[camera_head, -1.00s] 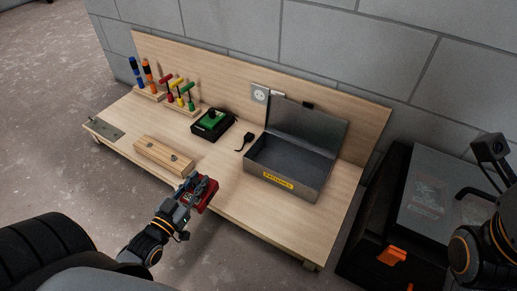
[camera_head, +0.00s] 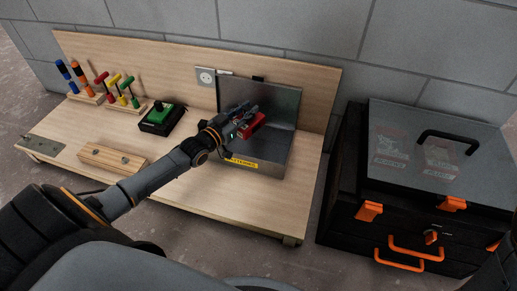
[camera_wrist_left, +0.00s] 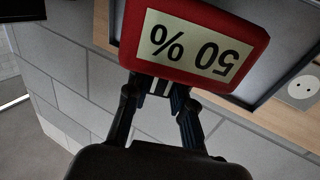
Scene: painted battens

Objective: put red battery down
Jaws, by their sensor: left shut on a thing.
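My left gripper (camera_head: 240,124) is shut on the red battery (camera_head: 253,126) and holds it over the open grey metal box (camera_head: 269,160), which has a yellow label on its front. The box's raised lid (camera_head: 270,97) stands behind the battery. In the left wrist view the red battery (camera_wrist_left: 241,30) fills the top, with an upside-down "50 %" label, and the fingers of my gripper (camera_wrist_left: 164,88) meet it. The gripper and arm hide part of the box, and I cannot tell whether the battery touches its floor. My right gripper is not in view.
A green battery sits in a black charger (camera_head: 160,117) left of the box. A wooden box (camera_head: 113,159) lies at the front of the bench. Screwdrivers and coloured T-handles stand at the back left. A black toolbox (camera_head: 415,185) stands on the right. The bench right of the metal box is clear.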

